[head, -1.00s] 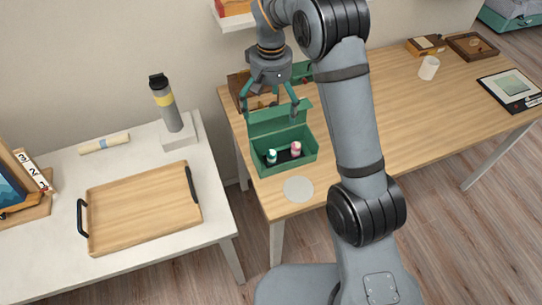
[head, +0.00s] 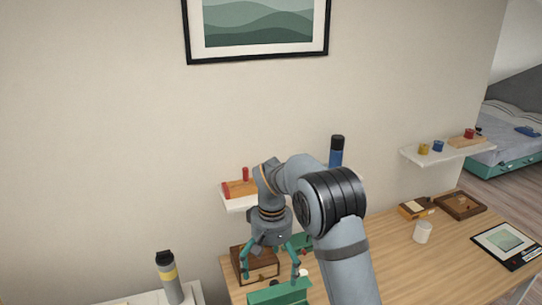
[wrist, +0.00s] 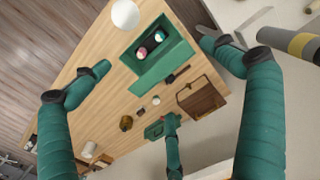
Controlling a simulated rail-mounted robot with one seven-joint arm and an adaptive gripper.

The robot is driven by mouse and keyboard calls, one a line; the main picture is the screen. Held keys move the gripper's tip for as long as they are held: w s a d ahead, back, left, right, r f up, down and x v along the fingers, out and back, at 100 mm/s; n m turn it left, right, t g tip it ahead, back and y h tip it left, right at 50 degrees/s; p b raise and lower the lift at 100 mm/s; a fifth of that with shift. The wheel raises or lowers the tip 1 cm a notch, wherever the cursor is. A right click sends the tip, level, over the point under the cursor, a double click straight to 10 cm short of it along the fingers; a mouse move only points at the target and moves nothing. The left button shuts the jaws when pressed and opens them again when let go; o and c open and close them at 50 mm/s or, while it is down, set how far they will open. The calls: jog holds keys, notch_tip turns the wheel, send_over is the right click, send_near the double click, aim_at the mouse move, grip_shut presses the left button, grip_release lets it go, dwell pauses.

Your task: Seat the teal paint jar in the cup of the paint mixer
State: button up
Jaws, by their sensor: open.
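In the wrist view an open green box (wrist: 178,51) holds two small jars. One has a pale, teal-tinged top (wrist: 160,37) and seems to be the teal paint jar; the other is pinkish-red (wrist: 142,52). My gripper (wrist: 155,72) is open and empty, its green fingers spread above the table and box. In the head view my gripper (head: 273,270) hangs over the box's raised lid (head: 280,292), which hides the jars. A green device with a red part (wrist: 155,130) stands behind the box, perhaps the paint mixer; its cup is not clear.
A wooden box (head: 256,265) stands close behind my gripper. A wall shelf (head: 240,203) with red items is just above it. A white mug (head: 422,232) and a picture tablet (head: 505,245) are on the right. The table's middle right is clear. A bottle (head: 169,278) stands left.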

jog(key=shift+c, duration=1.2)
jog(key=c, duration=1.3)
